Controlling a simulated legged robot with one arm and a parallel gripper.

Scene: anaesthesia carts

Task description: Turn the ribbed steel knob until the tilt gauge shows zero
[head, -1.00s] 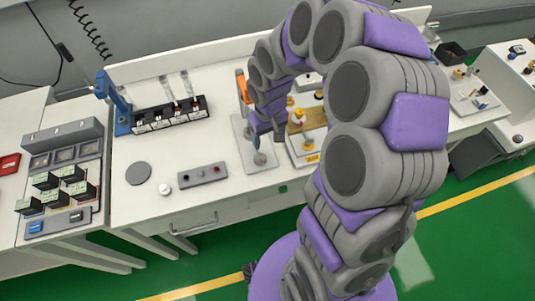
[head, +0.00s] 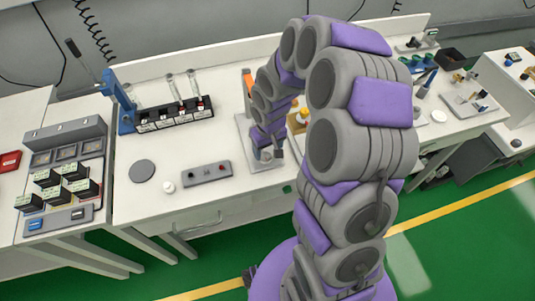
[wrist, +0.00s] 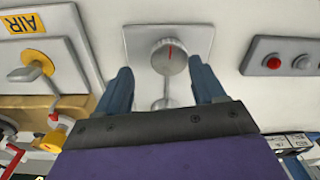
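A round grey metal knob (wrist: 168,57) with a red line on its face sits on a pale square plate in the wrist view. A short stem with a rounded end shows below it. My gripper (wrist: 160,68) is open, with one blue-grey finger on each side of the knob's lower part. Gaps show between fingers and knob; I cannot tell the depth between them. In the head view my gripper (head: 270,154) is over the front of the grey plate (head: 262,167) and largely hides the knob. I cannot make out a tilt gauge or its reading.
A yellow AIR tag (wrist: 22,23) and a yellow fitting stand left of the knob in the wrist view. A grey box with red and black buttons (head: 206,173) lies beside the plate in the head view. A black rack (head: 174,118) stands behind it.

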